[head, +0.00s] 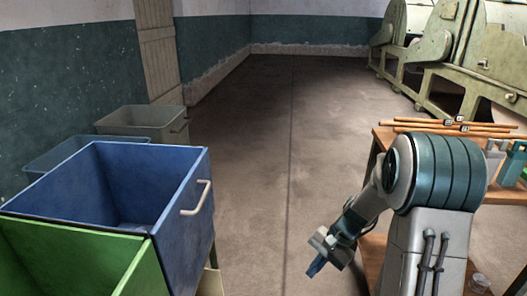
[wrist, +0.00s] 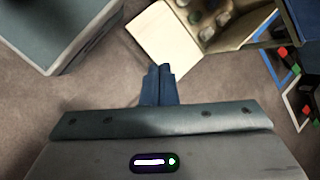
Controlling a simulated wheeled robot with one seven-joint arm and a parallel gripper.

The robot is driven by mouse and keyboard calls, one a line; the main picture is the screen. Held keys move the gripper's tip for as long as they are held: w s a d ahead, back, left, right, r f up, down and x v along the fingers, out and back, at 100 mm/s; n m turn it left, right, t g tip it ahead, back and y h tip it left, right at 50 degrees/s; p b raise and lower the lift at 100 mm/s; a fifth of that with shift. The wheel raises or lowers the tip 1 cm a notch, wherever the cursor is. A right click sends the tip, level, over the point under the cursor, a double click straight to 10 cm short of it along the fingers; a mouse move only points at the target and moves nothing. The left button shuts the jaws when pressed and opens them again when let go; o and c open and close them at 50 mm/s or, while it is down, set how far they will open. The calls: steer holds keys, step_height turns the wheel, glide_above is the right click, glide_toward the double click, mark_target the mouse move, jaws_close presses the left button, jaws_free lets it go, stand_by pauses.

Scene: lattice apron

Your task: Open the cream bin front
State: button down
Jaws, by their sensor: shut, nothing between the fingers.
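The cream bin front (wrist: 165,45) is a flat pale panel at the upper middle of the wrist view. It slants outward from the cream bin (wrist: 245,42), whose inside shows several roundish grey and brown items. A small cream part, probably the same front, shows low beside the blue bin in the head view (head: 211,284). My gripper (wrist: 160,69) has its blue fingers together and empty. Its tips appear near the panel's lower edge; I cannot tell if they touch. In the head view my gripper (head: 316,268) hangs low over the floor, right of the bins.
A blue bin (head: 185,235) with a pale handle and a green bin (head: 85,265) stand at left. Grey bins (head: 140,121) stand behind. A wooden table (head: 385,137) with rods is at right, and green machines (head: 435,85) beyond. The middle floor is clear.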

steer(key=s+r+n+h+p, duration=0.1)
steer(key=s+r+n+p, duration=0.1)
steer(key=r, duration=0.7)
steer(key=s+r+n+t+h+p, duration=0.1)
steer(key=s+r+p, duration=0.4)
steer(key=r, duration=0.5)
steer(key=shift+s+a+n+t+h+p, duration=0.15)
steer(key=shift+s+n+t+h+p, duration=0.15)
steer(key=shift+n+h, duration=0.3)
steer(key=c, duration=2.1)
jaws_free()
steer(key=s+r+n+t+h+p, duration=0.1)
steer(key=s+r+p, duration=0.1)
steer(key=s+r, duration=0.1)
steer(key=s+d+r+n+t+h+p, duration=0.1)
steer(key=s+r+p, duration=0.2)
steer(key=r, duration=0.3)
steer(key=s+r+n+t+p, duration=0.1)
steer(key=s+r+p, duration=0.1)
steer(key=r+p, duration=0.1)
steer(key=shift+s+d+r+h, duration=0.25)
steer(key=shift+s+r+h, duration=0.15)
steer(key=shift+r, duration=0.25)
steer(key=shift+c, duration=0.2)
steer(key=o, duration=0.3)
steer(key=shift+s, duration=0.1)
steer(key=shift+d, duration=0.1)
